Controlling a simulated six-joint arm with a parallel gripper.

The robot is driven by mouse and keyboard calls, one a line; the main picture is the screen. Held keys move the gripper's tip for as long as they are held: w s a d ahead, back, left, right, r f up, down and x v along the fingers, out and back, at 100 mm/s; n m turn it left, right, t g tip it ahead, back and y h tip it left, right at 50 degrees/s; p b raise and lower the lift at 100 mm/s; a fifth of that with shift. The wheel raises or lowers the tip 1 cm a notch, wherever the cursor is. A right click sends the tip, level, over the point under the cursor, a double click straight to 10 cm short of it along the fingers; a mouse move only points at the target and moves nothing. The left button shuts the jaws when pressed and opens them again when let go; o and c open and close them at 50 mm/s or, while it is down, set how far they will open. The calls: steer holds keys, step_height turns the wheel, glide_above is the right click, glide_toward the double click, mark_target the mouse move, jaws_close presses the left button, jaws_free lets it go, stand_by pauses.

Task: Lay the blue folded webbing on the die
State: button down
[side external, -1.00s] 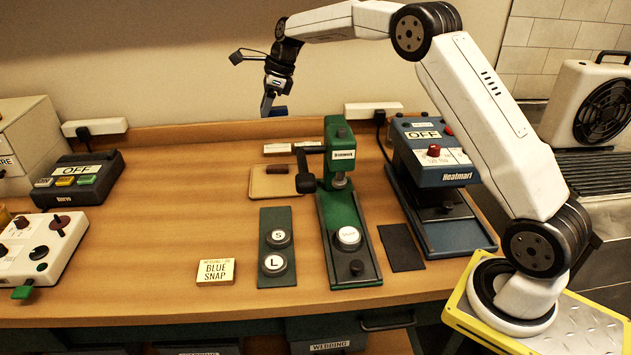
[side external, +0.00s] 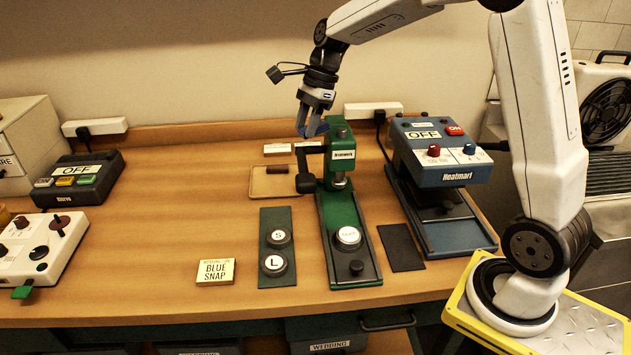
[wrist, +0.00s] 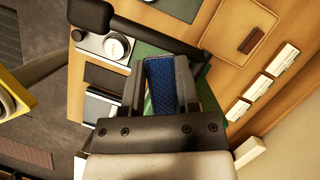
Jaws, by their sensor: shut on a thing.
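My gripper (side external: 312,128) is shut on the blue folded webbing (wrist: 164,84), which lies between the two fingers in the wrist view. Only a small blue bit (side external: 320,128) of it shows in the side view. The gripper is in the air by the top of the green press (side external: 337,165). A round, white-topped die (side external: 348,237) with a label sits on the press's green base, nearer the front. It also seems to show in the wrist view (wrist: 115,47), apart from the webbing. Two more round pieces marked S (side external: 278,238) and L (side external: 273,264) sit on a dark plate.
The press's black lever (side external: 305,178) sticks out left, below my gripper. A blue Heatmari press (side external: 440,165) stands right. A tan tray (side external: 258,191) with a brown piece lies left of the green press. A Blue Snap card (side external: 215,272) lies in front. The table's middle left is clear.

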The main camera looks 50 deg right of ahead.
steer(key=s+a+f+n+g, duration=0.1)
steer(key=s+a+n, duration=0.1)
steer(key=s, duration=0.5)
steer(key=s+a+f+n, duration=0.1)
steer(key=s+n, duration=0.1)
steer(key=s, duration=0.4)
step_height(320, 180, down, 11)
steer(key=shift+a+r, duration=0.1)
steer(key=shift+r, duration=0.1)
steer(key=shift+f, duration=0.1)
steer(key=shift+f, duration=2.75)
steer(key=shift+f+y, duration=0.3)
steer(key=shift+f, duration=0.3)
steer(key=c, duration=0.6)
jaws_free()
steer(key=shift+r, duration=0.2)
steer(key=shift+v, duration=5.4)
